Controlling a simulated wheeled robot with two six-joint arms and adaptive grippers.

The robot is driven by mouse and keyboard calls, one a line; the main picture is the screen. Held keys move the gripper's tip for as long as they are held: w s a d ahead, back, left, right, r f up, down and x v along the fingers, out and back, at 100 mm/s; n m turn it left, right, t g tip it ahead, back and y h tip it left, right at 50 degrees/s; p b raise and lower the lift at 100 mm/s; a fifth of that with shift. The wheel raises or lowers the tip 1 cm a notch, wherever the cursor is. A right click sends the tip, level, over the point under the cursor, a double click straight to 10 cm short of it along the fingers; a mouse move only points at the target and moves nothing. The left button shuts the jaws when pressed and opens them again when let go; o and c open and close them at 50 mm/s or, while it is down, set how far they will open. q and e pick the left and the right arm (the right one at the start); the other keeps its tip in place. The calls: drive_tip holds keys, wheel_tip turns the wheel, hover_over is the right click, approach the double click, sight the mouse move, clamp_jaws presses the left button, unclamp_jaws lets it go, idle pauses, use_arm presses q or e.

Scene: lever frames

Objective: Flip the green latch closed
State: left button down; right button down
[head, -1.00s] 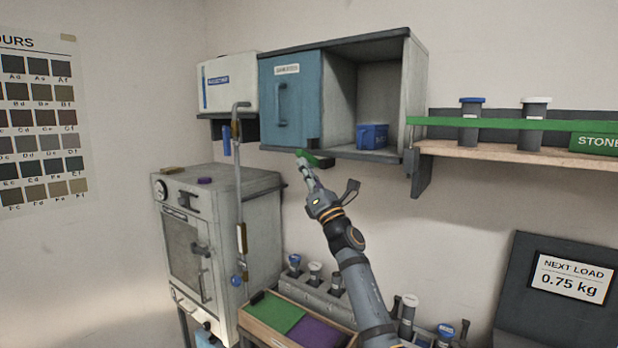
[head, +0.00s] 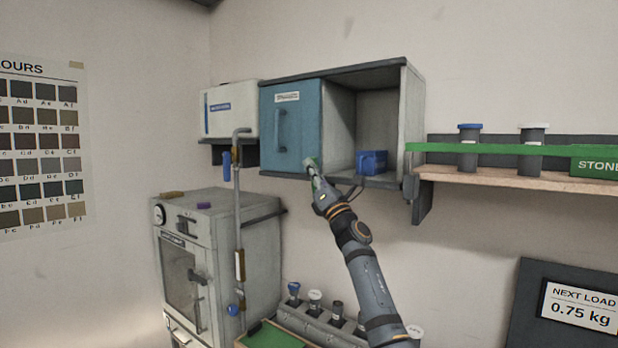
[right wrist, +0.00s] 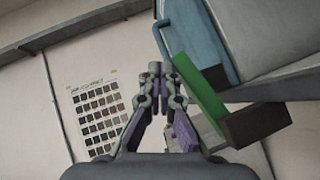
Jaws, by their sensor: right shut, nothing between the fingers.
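The green latch (head: 311,163) is at the lower right corner of the blue door (head: 291,138) of the wall cabinet. It stands roughly upright there, partly hidden by my right gripper. In the right wrist view, the latch (right wrist: 199,88) is a green bar beside the door's edge, with a dark block (right wrist: 255,122) at its lower end. My right gripper (head: 315,180) is shut and empty, just below and in front of the latch. In the right wrist view, its fingertips (right wrist: 155,70) are left of the bar. Contact is unclear. My left gripper is out of view.
The cabinet's right half is open, with a blue box (head: 372,161) inside. A vertical pipe (head: 237,200) and a grey oven (head: 222,255) stand to the left. A shelf (head: 500,178) with capped jars is at the right.

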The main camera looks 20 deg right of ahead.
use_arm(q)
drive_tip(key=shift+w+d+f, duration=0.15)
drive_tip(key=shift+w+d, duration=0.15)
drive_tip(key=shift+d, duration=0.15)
use_arm(e)
drive_tip(key=shift+w+d+r, duration=0.4)
drive_tip(key=shift+w+d, duration=0.1)
drive_tip(key=shift+d, duration=0.2)
